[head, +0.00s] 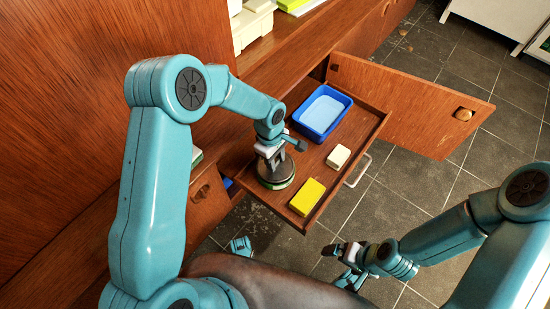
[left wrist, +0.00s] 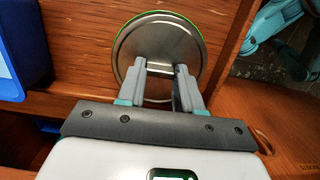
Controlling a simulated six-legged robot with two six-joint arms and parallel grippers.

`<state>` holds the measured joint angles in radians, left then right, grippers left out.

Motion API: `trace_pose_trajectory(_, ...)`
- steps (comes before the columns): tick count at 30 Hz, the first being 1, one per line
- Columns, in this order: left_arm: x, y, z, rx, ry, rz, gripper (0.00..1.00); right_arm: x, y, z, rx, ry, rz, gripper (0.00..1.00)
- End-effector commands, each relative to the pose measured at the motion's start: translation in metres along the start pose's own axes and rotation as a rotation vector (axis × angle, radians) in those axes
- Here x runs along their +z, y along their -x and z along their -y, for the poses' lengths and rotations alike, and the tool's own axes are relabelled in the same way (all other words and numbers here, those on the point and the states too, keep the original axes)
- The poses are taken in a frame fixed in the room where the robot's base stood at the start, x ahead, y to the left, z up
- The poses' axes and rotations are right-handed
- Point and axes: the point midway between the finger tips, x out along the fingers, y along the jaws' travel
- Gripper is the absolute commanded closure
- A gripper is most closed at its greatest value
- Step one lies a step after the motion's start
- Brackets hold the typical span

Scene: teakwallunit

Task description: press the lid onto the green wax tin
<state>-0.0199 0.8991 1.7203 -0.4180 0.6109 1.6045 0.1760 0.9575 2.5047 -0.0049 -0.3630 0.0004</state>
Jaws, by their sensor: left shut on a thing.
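The green wax tin (head: 285,185) stands in the pulled-out drawer at its near left, and only a green edge of it shows. The round silver lid (head: 262,178) sits over it, covering most of the tin. In the left wrist view the lid (left wrist: 143,38) is a wide metal disc with a thin green rim (left wrist: 190,23) of the tin beyond its far edge. My left gripper (head: 271,163) is shut on the lid near its middle from above; its fingers also show in the left wrist view (left wrist: 160,72). My right gripper (head: 344,250) is off the drawer, its jaws unclear.
The wooden drawer (head: 312,163) also holds a blue tray (head: 341,121), a cream block (head: 338,157) and a yellow sponge-like block (head: 307,197). An open cabinet door (head: 410,105) stands behind it. Dark tiled floor (head: 440,70) is free to the right.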

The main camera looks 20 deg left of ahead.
Motion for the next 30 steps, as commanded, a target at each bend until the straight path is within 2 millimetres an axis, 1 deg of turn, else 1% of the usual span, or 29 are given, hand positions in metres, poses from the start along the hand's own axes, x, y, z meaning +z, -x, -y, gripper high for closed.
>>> trace_pose_trajectory(7,-0.0001,-0.0006,0.0000,0.000,0.000,0.000,0.94,0.0000,-0.0006,-0.0002,0.000,0.000,0.000,0.00)
trace_pose_trajectory(17,-0.0004,-0.0038,0.0000,0.000,0.000,0.000,0.94,-0.0001,-0.0064,-0.0023,0.000,0.000,0.000,0.00)
trace_pose_trajectory(30,-0.0003,-0.0032,0.0000,0.000,0.000,0.000,0.94,-0.0001,-0.0060,-0.0022,0.000,0.000,0.000,0.00)
